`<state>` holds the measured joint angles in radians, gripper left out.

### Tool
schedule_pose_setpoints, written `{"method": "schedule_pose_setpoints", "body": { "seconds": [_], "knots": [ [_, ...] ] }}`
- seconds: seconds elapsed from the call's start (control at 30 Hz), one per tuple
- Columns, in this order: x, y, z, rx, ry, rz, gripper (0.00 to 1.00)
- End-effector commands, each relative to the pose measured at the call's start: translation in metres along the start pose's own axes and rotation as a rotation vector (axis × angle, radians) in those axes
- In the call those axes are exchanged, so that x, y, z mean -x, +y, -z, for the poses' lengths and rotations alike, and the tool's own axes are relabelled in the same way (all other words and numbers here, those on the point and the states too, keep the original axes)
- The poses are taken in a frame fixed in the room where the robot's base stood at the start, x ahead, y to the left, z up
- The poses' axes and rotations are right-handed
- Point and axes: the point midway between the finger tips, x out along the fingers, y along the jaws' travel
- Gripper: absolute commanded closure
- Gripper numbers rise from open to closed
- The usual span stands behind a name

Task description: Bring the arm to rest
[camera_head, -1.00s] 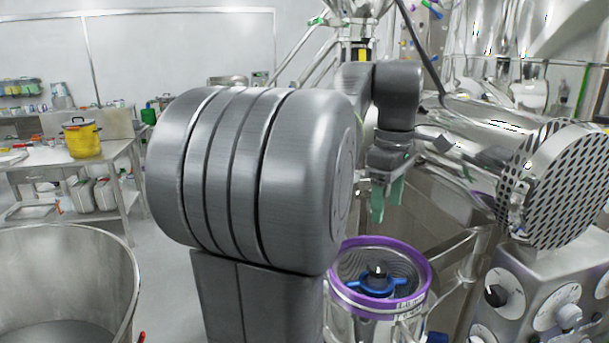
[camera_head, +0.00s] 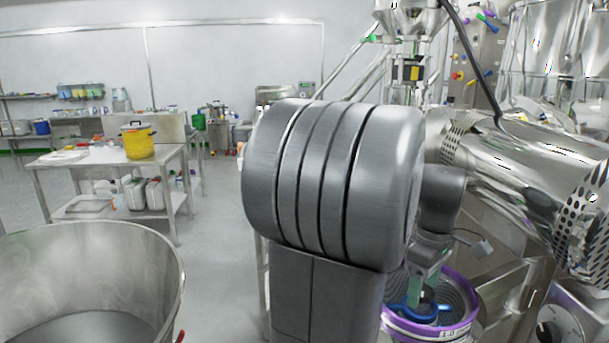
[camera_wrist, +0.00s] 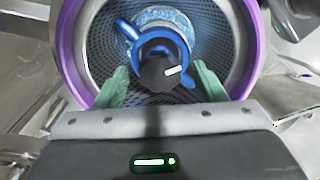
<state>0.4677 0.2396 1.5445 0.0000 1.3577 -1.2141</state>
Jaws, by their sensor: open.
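My arm fills the middle of the head view, its large grey joint in front. My gripper (camera_head: 424,284) points down at the right, partly hidden by the arm. In the wrist view my gripper (camera_wrist: 158,88) is open, with green fingers apart on both sides of a dark knob (camera_wrist: 160,72) on a blue piece (camera_wrist: 180,40). The blue piece (camera_head: 420,312) sits inside a round vessel with a purple rim (camera_head: 455,328). Whether the fingers touch the knob I cannot tell.
A large steel drum (camera_head: 150,262) stands at the lower left. A steel table (camera_head: 75,163) with a yellow pot (camera_head: 138,141) stands behind it. A steel machine with a perforated drum (camera_head: 585,215) and a dial panel (camera_head: 560,325) is at the right. Open floor lies between table and arm.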

Motion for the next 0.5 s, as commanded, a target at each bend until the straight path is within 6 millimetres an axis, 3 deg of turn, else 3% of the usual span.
{"method": "schedule_pose_setpoints", "body": {
  "seconds": [0.37,0.5],
  "knots": [
    [0.002,0.0,0.0,-0.006,0.0,-0.001,0.36],
    [0.012,0.001,0.0,0.001,0.001,-0.003,0.36]
  ]
}}
